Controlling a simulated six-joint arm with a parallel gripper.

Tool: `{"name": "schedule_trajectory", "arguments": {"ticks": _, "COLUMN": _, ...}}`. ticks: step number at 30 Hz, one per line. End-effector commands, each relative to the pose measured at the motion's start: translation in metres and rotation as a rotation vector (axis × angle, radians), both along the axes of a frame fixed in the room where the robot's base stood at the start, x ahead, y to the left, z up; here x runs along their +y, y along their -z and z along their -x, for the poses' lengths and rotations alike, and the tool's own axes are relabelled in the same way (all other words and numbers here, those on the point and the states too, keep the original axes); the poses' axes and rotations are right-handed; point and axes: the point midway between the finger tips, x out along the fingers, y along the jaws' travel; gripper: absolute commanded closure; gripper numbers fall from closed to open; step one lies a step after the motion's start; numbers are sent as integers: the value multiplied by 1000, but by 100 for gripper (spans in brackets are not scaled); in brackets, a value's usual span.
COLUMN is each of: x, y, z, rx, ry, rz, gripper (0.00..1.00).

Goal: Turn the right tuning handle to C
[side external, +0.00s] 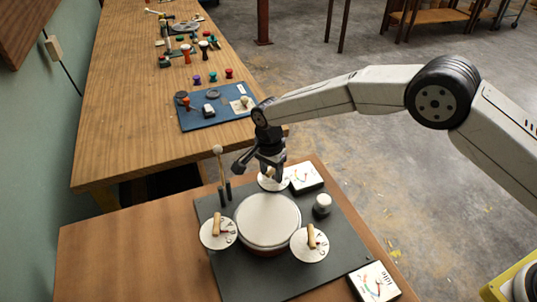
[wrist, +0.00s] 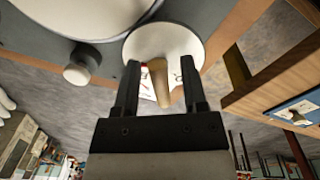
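A drum with a round white head (side external: 267,220) sits on a dark grey board, with three white dials around it. The left dial (side external: 218,232) and the right dial (side external: 309,244) carry tan handles, the left handle (side external: 217,224) and the right handle (side external: 311,237). The far dial (side external: 266,183) is partly hidden by my gripper (side external: 272,174). In the wrist view, my gripper (wrist: 160,63) is open, with one finger on each side of a tan handle (wrist: 158,83) on a white dial (wrist: 165,42). Gaps show between handle and fingers. The letter it points to is unreadable.
A meter box (side external: 306,178) stands close right of my gripper, and another meter (side external: 374,283) lies at the front right. A small grey cylinder (side external: 322,205) and an upright mallet (side external: 220,165) stand near the drum. A long wooden bench (side external: 130,130) lies behind.

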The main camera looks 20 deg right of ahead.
Motion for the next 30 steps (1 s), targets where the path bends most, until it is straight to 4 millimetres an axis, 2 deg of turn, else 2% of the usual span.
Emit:
{"name": "schedule_trajectory", "arguments": {"ticks": 8, "x": 0, "y": -5, "z": 0, "rx": 0, "ry": 0, "rz": 0, "gripper": 45}}
{"name": "schedule_trajectory", "arguments": {"ticks": 24, "x": 2, "y": -67, "z": -4, "rx": -1, "ry": 0, "rz": 0, "gripper": 45}}
{"name": "schedule_trajectory", "arguments": {"ticks": 30, "x": 3, "y": -77, "z": -4, "rx": 0, "ry": 0, "rz": 0, "gripper": 45}}
